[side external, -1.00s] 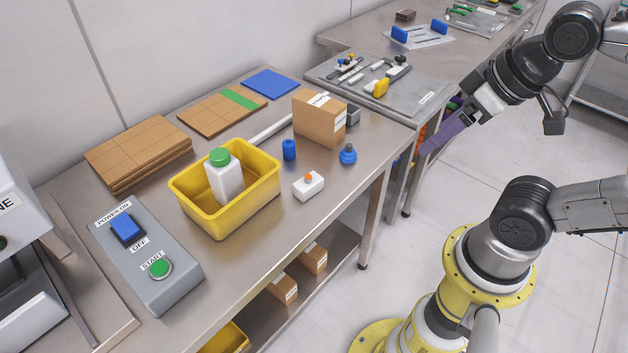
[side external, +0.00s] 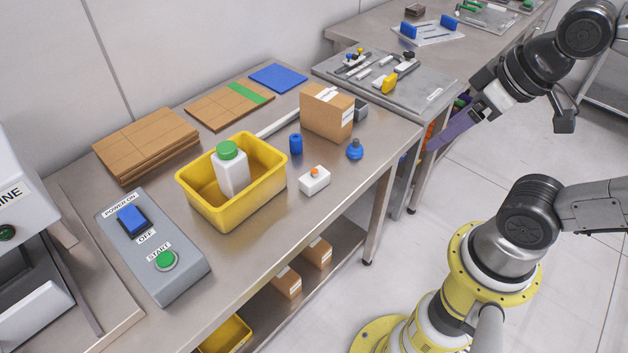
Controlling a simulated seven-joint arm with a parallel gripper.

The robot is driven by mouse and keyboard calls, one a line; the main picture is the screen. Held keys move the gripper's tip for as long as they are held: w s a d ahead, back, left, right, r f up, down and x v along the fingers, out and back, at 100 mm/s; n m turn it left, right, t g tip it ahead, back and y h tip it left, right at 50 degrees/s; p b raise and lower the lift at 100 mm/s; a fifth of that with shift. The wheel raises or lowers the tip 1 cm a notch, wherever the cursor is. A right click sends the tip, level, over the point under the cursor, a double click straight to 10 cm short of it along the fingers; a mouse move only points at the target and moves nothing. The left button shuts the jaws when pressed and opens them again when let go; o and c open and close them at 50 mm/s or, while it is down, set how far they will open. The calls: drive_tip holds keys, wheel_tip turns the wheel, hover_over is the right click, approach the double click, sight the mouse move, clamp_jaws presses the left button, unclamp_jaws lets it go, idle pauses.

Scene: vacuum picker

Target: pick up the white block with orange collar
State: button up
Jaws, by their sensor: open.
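The white block with orange collar (side external: 314,181) stands on the metal bench, right of the yellow bin and near the bench's front edge. Its small orange part is on top. My gripper (side external: 478,116) is at the upper right, well away from the block and beyond the bench's right end. It is open and holds no block. A purple flat piece (side external: 452,133) shows at its tip; I cannot tell whether it belongs to the gripper or lies behind it.
The yellow bin (side external: 205,209) holds a white bottle with green cap (side external: 230,172). A blue cylinder (side external: 296,144), a blue knobbed piece (side external: 355,149) and a cardboard box (side external: 327,112) stand near the block. A control box (side external: 178,281) is at the left. The bench in front of the block is clear.

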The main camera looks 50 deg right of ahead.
drive_tip(key=shift+o, duration=0.2)
wheel_tip(320, 180, up, 3)
drive_tip(key=w+n, duration=0.3)
drive_tip(key=n, duration=0.2)
drive_tip(key=n+g, duration=0.5)
drive_tip(key=n, duration=0.7)
hover_over(317, 171)
wheel_tip(317, 171, down, 11)
drive_tip(key=shift+g, duration=0.3)
drive_tip(key=f, duration=1.1)
drive_tip(key=shift+s+a+f, duration=0.25)
drive_tip(key=shift+a+f, duration=0.1)
drive_tip(key=shift+w+d+f, duration=0.15)
drive_tip(key=shift+f, duration=1.3)
drive_tip(key=shift+w+d+f, duration=0.1)
drive_tip(key=shift+d+f, duration=0.05)
drive_tip(key=shift+f, duration=1.3)
